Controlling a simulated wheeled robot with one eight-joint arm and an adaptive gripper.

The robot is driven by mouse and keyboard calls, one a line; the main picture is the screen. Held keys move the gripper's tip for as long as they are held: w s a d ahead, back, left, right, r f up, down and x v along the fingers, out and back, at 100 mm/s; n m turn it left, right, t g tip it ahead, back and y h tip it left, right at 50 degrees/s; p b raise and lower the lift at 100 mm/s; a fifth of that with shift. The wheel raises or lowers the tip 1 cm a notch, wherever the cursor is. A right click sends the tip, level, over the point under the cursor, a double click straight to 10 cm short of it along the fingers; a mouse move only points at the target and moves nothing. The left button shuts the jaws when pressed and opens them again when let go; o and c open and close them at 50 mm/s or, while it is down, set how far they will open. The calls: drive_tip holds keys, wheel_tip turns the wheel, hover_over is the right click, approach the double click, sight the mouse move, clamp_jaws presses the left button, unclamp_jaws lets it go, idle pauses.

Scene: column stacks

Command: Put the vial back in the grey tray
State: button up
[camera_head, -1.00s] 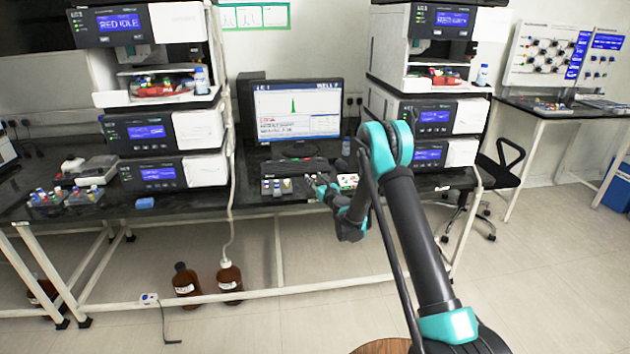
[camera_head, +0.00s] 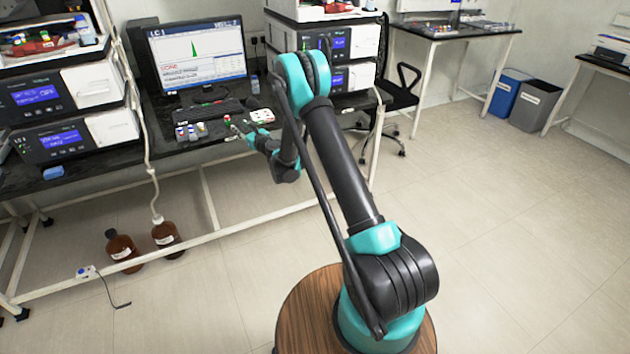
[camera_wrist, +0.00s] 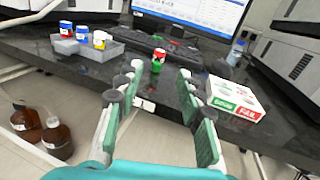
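The vial (camera_wrist: 157,60) is small, with a red top and a green body. In the wrist view it stands upright on the dark bench, ahead of my gripper (camera_wrist: 161,76), in line with the gap between the fingers. My gripper is open, with nothing in its grip. In the head view, the vial (camera_head: 227,119) stands between the grey tray (camera_head: 191,138) and my gripper (camera_head: 240,128).
A white tray (camera_wrist: 236,84) with green and red labels is right of my gripper. A keyboard (camera_wrist: 145,42) and monitor (camera_wrist: 190,14) are behind the vial. A clear bottle (camera_wrist: 235,52) stands at the back right. Brown bottles (camera_wrist: 57,137) are below the bench.

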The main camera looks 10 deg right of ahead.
drive_tip(key=s+d+r+n+g, duration=0.2)
drive_tip(key=s+d+r+n, duration=0.15)
drive_tip(key=s+n, duration=0.2)
drive_tip(key=s+d+r+n+g+h, duration=0.1)
drive_tip(key=s+d+r+n, duration=0.1)
drive_tip(key=s+r+n, duration=0.3)
drive_tip(key=s+d+r+n+g, duration=0.2)
drive_tip(key=s+r+n, duration=0.1)
drive_tip(key=s+n, duration=0.3)
drive_tip(key=s+d+f+n+g+h, duration=0.2)
drive_tip(key=s+d, duration=0.5)
drive_tip(key=s, duration=0.5)
drive_tip(key=s+d+f+n+g+h, duration=0.2)
drive_tip(key=s+d+n, duration=0.4)
drive_tip(key=s, duration=0.7)
drive_tip(key=s+d+f+n+g+h, duration=0.2)
drive_tip(key=s+d+f+n+h, duration=0.2)
drive_tip(key=s+d, duration=0.5)
drive_tip(key=s+f, duration=0.1)
drive_tip(key=s, duration=0.3)
drive_tip(key=shift+s+d+f+n+h, duration=0.15)
drive_tip(key=shift+d+n+h, duration=0.05)
drive_tip(key=shift+n+h, duration=0.15)
